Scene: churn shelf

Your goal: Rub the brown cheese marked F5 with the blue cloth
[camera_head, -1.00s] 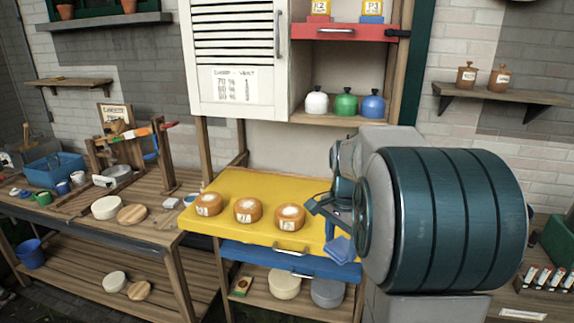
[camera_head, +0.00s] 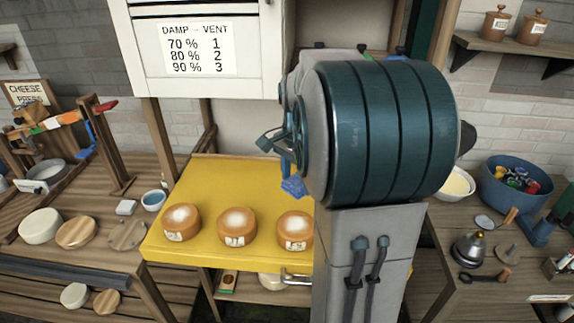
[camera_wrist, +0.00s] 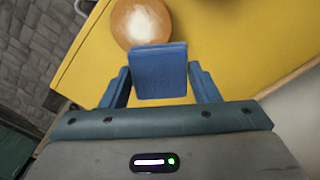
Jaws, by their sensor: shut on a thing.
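Three brown cheeses with white tops sit in a row on the yellow surface (camera_head: 200,205) in the head view: a left one (camera_head: 181,222), a middle one (camera_head: 237,227) and a right one (camera_head: 295,230). The right one's label looks like F5, but is small; the other labels are hard to read. My gripper (camera_head: 283,150) is shut on the blue cloth (camera_head: 294,187), raised above the yellow surface, behind the right cheese in the picture. In the wrist view the folded cloth (camera_wrist: 160,72) sits between the fingers, overlapping the near edge of one cheese (camera_wrist: 141,20); contact cannot be told.
A white cabinet (camera_head: 205,45) hangs above the yellow surface. A wooden bench with pale and brown discs (camera_head: 76,233) stands left. On the right, a bench holds a blue bowl (camera_head: 510,185) and a metal kettle-like pot (camera_head: 468,250). My arm hides the middle right.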

